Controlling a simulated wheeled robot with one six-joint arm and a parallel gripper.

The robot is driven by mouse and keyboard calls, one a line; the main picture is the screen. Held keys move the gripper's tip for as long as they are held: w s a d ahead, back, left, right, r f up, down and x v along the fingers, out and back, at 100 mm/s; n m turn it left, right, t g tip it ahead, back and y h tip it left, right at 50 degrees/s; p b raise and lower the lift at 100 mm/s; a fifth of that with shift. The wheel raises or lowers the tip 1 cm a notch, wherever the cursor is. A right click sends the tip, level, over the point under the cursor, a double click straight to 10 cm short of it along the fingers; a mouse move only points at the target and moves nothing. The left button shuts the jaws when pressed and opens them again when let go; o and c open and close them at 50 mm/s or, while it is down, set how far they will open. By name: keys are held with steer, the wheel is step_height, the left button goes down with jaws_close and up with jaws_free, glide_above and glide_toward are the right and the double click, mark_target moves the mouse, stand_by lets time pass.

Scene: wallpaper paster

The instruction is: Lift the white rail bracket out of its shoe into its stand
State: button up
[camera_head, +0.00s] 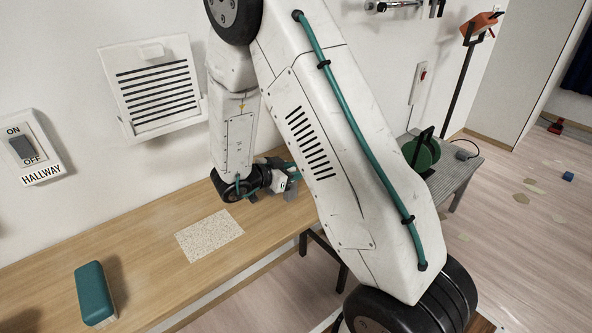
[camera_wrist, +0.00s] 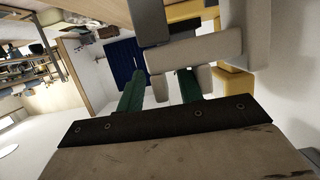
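My gripper (camera_head: 291,187) is small and partly hidden behind my arm in the head view, above the wooden bench near the wall. In the wrist view its two green fingers (camera_wrist: 162,88) stand apart. Pale off-white blocks, which may be the white rail bracket (camera_wrist: 205,48), lie across and beside the fingertips. A black upright and yellow pieces (camera_wrist: 235,82) are close behind them. I cannot tell which of these is the shoe or the stand. Whether the fingers touch the pale blocks is unclear. The bracket cannot be made out in the head view.
The wooden bench (camera_head: 140,232) runs along the wall, with a speckled sheet (camera_head: 209,236) and a teal block-shaped tool (camera_head: 94,292) on it. A vent (camera_head: 157,88) and a hallway switch (camera_head: 26,150) are on the wall. A grey table (camera_head: 456,172) bears a green round object (camera_head: 421,152).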

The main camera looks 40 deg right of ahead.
steer(key=v, duration=0.7)
steer(key=shift+a, duration=0.15)
